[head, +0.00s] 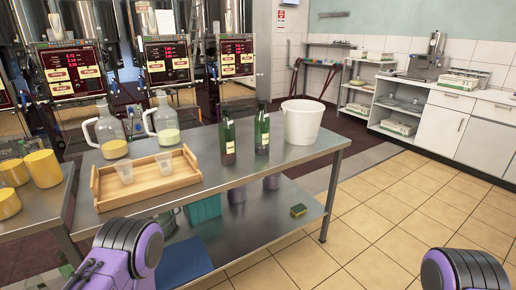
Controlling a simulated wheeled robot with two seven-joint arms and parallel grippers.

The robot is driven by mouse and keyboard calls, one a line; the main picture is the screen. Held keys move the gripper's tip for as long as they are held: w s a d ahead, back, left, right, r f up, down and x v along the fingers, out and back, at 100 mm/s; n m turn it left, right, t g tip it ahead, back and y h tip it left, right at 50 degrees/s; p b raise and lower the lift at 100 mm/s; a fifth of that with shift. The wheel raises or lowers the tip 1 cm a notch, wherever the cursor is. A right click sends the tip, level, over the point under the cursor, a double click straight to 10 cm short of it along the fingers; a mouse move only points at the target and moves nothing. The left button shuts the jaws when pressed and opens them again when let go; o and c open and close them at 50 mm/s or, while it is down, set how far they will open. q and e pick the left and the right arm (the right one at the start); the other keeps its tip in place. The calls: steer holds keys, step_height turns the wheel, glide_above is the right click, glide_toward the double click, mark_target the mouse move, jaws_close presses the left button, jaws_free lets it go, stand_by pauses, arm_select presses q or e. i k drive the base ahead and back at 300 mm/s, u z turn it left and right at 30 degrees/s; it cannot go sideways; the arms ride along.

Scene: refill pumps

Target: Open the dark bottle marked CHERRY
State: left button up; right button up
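Two dark green bottles stand upright side by side on the steel table: a left bottle (228,139) and a right bottle (262,131). Both have slim necks with dark tops. Their lettering is too small to read, so I cannot tell which one is marked CHERRY. The left bottle looks reddish-brown in its lower part. Purple parts of my two arms show at the bottom edge, well short of the bottles. Neither of my grippers is in view.
A white bucket (301,122) stands right of the bottles. A wooden tray (147,192) holds two clear cups. Two glass jugs (108,130) (163,122) stand behind it. Yellow cylinders (43,168) are at far left. The table's front right (222,178) is clear. A lower shelf holds a sponge (299,210).

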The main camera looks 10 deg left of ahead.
mark_target(227, 130)
steer(key=u, duration=0.15)
steer(key=k, duration=0.2)
steer(key=z, duration=0.75)
steer(key=i, duration=0.75)
steer(key=u, duration=0.65)
